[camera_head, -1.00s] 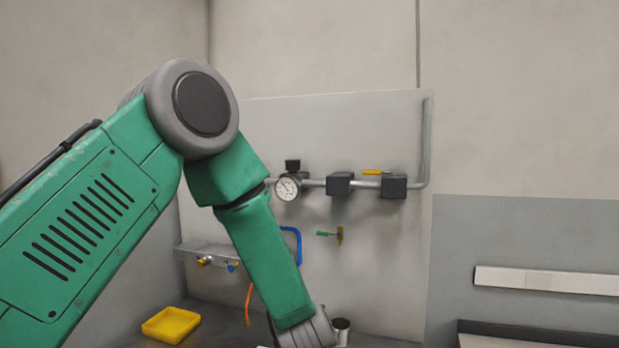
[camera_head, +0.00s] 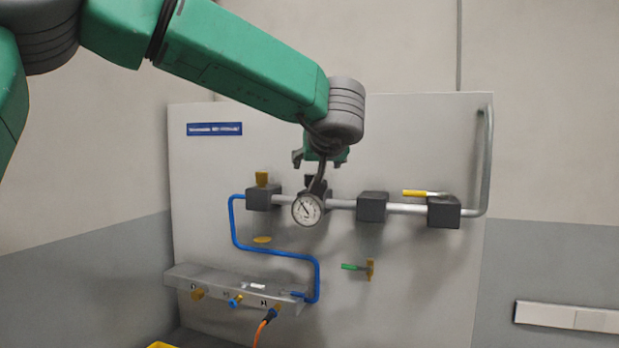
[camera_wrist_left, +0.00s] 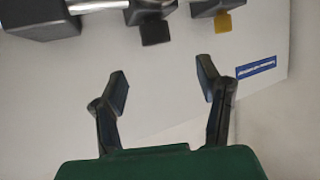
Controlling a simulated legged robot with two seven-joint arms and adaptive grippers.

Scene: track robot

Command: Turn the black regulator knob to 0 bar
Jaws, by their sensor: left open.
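The black regulator knob (camera_head: 314,182) sits above the round white gauge (camera_head: 307,210) on the pipe, partly hidden behind my left wrist. It also shows in the left wrist view as a dark square cap (camera_wrist_left: 155,33) on the regulator body. My left gripper (camera_head: 319,157) is just above the knob in the head view. In the left wrist view its two fingers (camera_wrist_left: 162,85) are spread and empty, with the knob beyond their tips and roughly between them. My right gripper is in neither view.
Dark blocks (camera_head: 372,207) and a yellow-handled valve (camera_head: 428,193) lie along the pipe to the right. A blue hose (camera_head: 270,250) and a green-handled valve (camera_head: 357,267) are below. The panel above the pipe is mostly clear.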

